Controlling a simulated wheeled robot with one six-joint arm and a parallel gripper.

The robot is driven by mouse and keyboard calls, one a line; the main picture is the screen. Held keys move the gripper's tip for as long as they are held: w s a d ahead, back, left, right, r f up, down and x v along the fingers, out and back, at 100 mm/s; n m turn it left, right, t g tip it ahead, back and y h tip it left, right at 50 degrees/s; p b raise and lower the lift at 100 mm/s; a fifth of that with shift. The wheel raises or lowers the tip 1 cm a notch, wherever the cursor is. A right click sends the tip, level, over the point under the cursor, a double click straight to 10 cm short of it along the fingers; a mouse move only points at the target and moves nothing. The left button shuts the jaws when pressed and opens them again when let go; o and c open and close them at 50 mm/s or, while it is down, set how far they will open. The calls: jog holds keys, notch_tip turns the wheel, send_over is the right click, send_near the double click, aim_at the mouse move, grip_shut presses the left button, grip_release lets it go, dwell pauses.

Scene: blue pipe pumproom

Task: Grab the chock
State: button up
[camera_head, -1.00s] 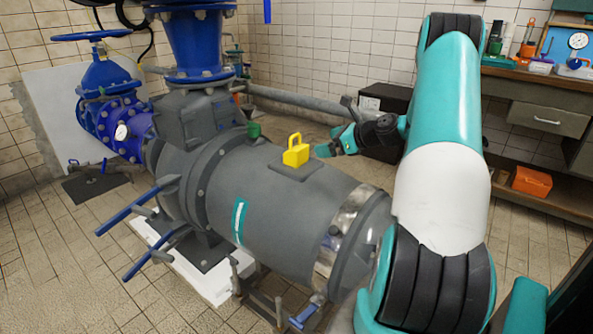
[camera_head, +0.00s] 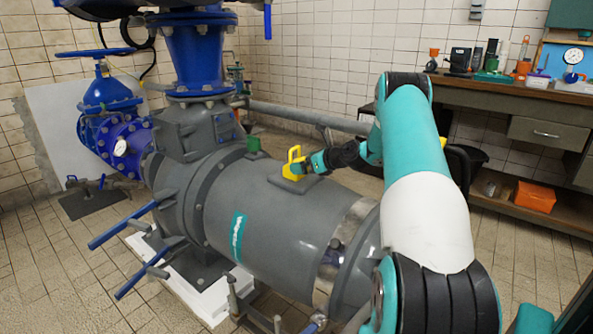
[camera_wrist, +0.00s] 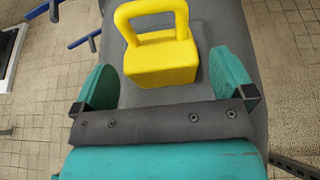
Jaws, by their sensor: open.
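The chock is a yellow block with a loop handle (camera_head: 292,166), sitting on a flat grey pad on top of the big grey pump body (camera_head: 270,215). In the wrist view the chock (camera_wrist: 160,60) is just ahead of my gripper (camera_wrist: 165,88), between the two teal fingers.
A small green part (camera_head: 253,145) stands on the pump left of the chock. Blue valve pipework (camera_head: 195,50) rises behind it. A workbench (camera_head: 520,95) with tools is at the right, with an orange box (camera_head: 535,197) on its lower shelf.

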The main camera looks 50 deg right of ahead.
aim_at(296, 160)
jog(key=x, duration=0.4)
jog(key=shift+w+b, duration=0.1)
jog(key=shift+b, duration=0.3)
jog(key=c, duration=1)
jog(key=shift+r, duration=0.15)
jog(key=shift+c, duration=0.6)
jog(key=shift+r, duration=0.1)
